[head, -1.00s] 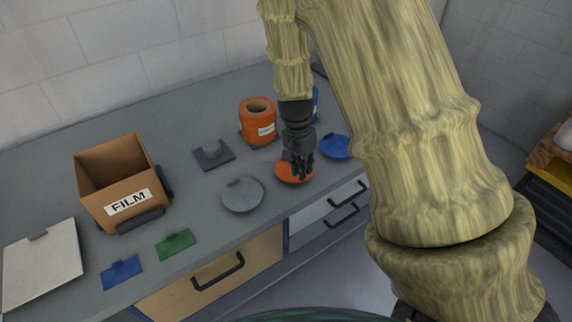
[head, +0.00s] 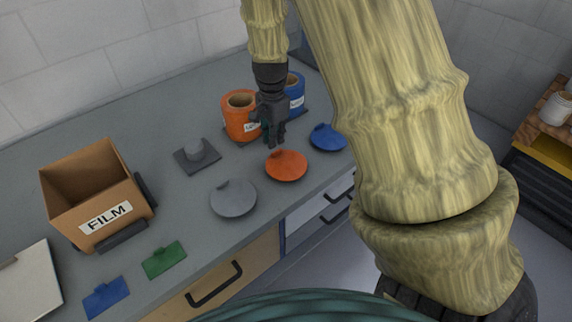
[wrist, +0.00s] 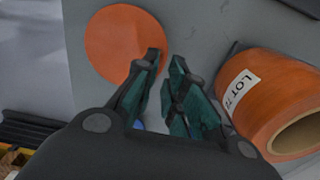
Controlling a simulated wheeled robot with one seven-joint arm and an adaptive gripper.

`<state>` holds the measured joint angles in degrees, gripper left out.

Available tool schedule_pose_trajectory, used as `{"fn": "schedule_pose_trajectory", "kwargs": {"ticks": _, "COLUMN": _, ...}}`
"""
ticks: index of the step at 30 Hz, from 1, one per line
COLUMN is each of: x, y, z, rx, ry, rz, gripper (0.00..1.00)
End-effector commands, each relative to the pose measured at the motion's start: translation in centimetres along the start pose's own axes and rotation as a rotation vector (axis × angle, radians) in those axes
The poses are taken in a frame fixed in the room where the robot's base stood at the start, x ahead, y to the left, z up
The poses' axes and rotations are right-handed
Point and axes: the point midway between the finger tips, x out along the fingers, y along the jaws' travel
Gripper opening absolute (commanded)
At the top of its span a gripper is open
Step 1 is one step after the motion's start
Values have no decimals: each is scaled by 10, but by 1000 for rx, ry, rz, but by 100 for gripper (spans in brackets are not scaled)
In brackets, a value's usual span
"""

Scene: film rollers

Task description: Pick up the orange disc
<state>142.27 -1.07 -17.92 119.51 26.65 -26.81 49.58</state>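The orange disc (head: 287,167) lies flat on the grey counter near its front edge. My gripper (head: 275,144) is above the counter, just behind and slightly left of the disc in the head view. In the wrist view my gripper (wrist: 165,60) has a narrow gap between its fingers and nothing in it. The disc is apart from the grip.
An orange roll (head: 238,120) and a blue roll (head: 296,100) stand close behind my gripper. A blue disc (head: 327,138) lies right, a grey disc (head: 233,199) left.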

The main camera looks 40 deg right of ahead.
Motion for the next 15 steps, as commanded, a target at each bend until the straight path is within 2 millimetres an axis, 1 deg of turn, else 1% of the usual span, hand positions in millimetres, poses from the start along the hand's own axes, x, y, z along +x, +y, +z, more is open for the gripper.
{"fn": "schedule_pose_trajectory", "kwargs": {"ticks": 5, "x": 15, "y": 2, "z": -2, "rx": 3, "ry": -2, "rz": 3, "gripper": 12}}
{"fn": "schedule_pose_trajectory", "kwargs": {"ticks": 12, "x": 43, "y": 3, "z": -3, "rx": 3, "ry": -2, "rz": 2, "gripper": 12}}
{"fn": "schedule_pose_trajectory", "kwargs": {"ticks": 15, "x": 49, "y": 2, "z": -3, "rx": 3, "ry": -1, "rz": 0, "gripper": 12}}
